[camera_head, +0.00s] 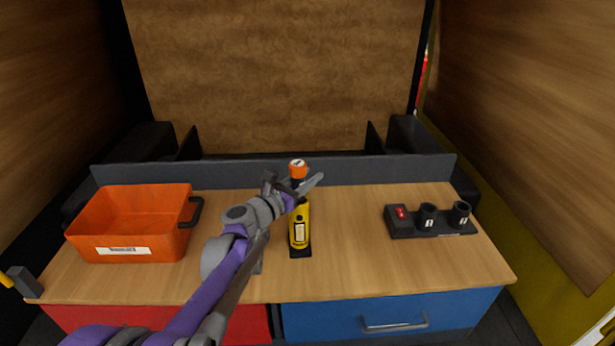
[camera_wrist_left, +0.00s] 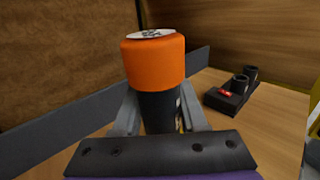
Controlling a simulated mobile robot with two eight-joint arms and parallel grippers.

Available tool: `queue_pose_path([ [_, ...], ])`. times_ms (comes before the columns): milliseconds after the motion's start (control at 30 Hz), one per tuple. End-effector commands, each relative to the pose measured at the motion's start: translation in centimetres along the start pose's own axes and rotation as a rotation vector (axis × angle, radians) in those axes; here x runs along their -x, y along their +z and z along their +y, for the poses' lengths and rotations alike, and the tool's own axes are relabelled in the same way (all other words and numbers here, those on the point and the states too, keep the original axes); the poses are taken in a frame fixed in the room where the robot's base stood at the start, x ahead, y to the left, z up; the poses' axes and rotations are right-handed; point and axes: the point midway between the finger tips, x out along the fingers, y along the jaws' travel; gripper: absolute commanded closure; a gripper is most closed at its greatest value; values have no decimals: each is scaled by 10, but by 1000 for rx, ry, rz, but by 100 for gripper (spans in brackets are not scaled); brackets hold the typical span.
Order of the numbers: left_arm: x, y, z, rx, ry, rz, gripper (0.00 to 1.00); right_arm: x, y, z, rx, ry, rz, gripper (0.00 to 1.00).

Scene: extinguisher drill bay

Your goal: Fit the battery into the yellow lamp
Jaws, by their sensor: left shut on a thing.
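The battery has an orange cap (camera_head: 298,168) and a dark body. In the left wrist view the battery (camera_wrist_left: 155,62) stands upright between the fingers. My left gripper (camera_head: 304,185) is shut on its dark body, just below the cap. The yellow lamp (camera_head: 300,228) stands upright on a black base near the middle of the bench, directly below the gripper in the head view. The gripper hides the lamp's top and the battery's lower end, so I cannot tell whether the battery is in the lamp or above it. My right gripper is not in view.
An orange crate (camera_head: 125,243) with a dark handle stands on the left of the wooden bench (camera_head: 350,275). A black charger block (camera_head: 432,222) with two round sockets and a red light sits on the right. The bench between lamp and charger is clear. A grey ledge (camera_head: 370,171) runs behind.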

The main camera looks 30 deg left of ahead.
Motion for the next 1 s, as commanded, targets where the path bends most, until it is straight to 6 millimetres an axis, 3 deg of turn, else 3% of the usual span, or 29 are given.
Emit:
queue_pose_path([
  [1000, 0, -16, 0, 0, 0, 0, 100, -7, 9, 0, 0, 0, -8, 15],
])
